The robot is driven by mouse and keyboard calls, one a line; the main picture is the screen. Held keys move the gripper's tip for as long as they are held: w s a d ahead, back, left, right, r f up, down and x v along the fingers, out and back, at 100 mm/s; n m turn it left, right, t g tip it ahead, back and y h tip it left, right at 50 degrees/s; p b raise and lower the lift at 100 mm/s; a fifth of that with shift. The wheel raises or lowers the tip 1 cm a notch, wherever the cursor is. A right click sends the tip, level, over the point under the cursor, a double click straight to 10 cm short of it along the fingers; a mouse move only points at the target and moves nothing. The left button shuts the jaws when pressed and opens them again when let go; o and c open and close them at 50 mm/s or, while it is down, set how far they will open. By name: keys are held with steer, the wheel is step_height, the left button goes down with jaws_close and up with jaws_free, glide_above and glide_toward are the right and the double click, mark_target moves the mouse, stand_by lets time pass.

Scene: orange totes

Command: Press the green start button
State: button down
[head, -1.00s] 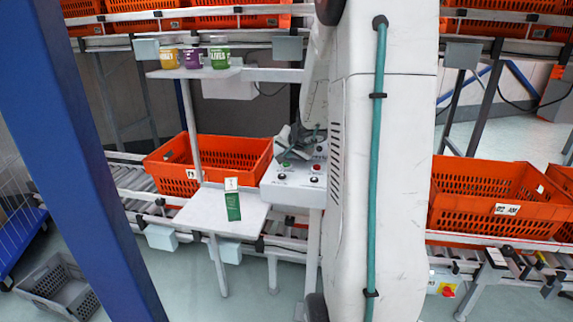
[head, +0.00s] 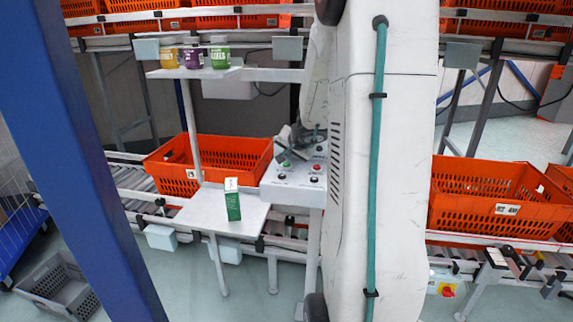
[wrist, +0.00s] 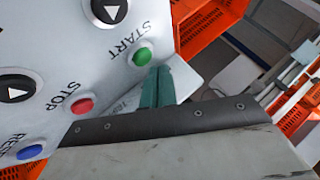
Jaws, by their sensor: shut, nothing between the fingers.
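The green start button (wrist: 142,56) sits on a white control panel (wrist: 95,70), beside the printed word START. It also shows in the head view (head: 286,164) as a small green dot on the panel. My gripper (wrist: 158,70) is shut and empty. Its teal fingertips appear just beside the green button in the wrist view; I cannot tell whether they touch it. In the head view my gripper is over the back of the panel, partly hidden by my arm.
The panel also has a red stop button (wrist: 81,105), a blue reset button (wrist: 29,152) and black arrow buttons (wrist: 109,10). A green carton (head: 233,205) stands on a white shelf (head: 200,212) to the left. Orange totes (head: 222,150) sit on conveyors behind.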

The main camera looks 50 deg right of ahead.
mark_target(288, 166)
steer(key=shift+f, duration=0.1)
steer(key=shift+f, duration=0.35)
steer(key=shift+f, duration=0.45)
stand_by(0.6)
steer(key=shift+r, duration=0.9)
steer(key=shift+r, duration=2.5)
